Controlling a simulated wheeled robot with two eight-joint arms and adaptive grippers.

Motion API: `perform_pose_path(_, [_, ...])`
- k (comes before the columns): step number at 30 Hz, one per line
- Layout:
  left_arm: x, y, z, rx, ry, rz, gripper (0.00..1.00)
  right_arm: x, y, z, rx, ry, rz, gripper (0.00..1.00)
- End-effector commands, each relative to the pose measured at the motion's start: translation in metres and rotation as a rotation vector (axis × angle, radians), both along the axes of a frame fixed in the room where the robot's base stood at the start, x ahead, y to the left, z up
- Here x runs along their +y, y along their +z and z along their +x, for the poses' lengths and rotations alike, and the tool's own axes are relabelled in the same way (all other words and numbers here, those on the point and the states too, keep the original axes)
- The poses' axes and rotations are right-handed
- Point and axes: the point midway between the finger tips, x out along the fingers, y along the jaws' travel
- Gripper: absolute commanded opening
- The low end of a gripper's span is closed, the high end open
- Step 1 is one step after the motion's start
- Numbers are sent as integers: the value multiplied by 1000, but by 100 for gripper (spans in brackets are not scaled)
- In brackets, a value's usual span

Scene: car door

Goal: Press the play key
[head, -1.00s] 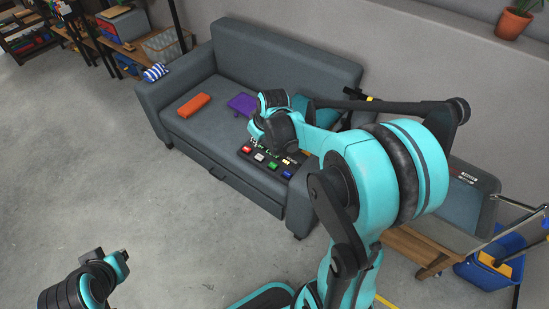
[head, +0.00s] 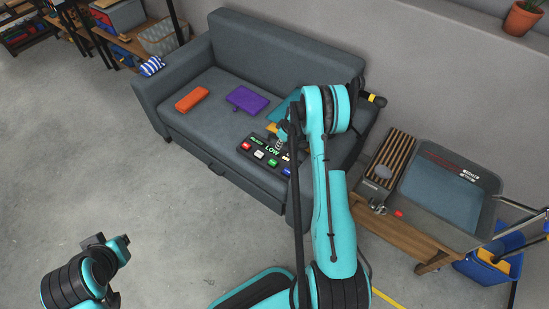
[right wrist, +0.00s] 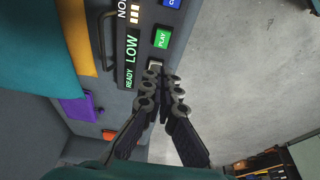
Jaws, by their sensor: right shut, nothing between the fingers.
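The key panel (head: 252,154) is a dark box lying on the sofa seat, with a lit display reading READY and LOW. Its red (head: 246,146), white (head: 258,155), green (head: 272,162) and blue (head: 286,171) keys run along the front edge. In the right wrist view the green key (right wrist: 163,38) is labelled PLAY. My right gripper (right wrist: 161,77) is shut and empty, its fingertips close to the white key (right wrist: 155,65), below the PLAY key in that picture. Contact cannot be told. My left arm shows at lower left, but its gripper fingers do not.
An orange case (head: 192,99), a purple case (head: 247,99) and a teal cushion (head: 285,109) lie on the grey sofa (head: 190,125). A low wooden table with a grey bin (head: 452,190) stands to the right. The floor in front is clear.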

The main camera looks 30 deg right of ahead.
Motion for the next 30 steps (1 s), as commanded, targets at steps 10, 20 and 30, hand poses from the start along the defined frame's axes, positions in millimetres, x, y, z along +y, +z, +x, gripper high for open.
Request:
perform_pose_path(10, [0, -1, 0, 0, 0, 0, 0, 0, -2, 1, 0, 0, 0, 0])
perform_pose_path(20, [0, -23, 0, 0, 0, 0, 0, 6, -53, 14, 0, 0, 0, 0])
perform_pose_path(30, [0, -50, 0, 0, 0, 0, 0, 11, -117, 27, -1, -1, 1, 0])
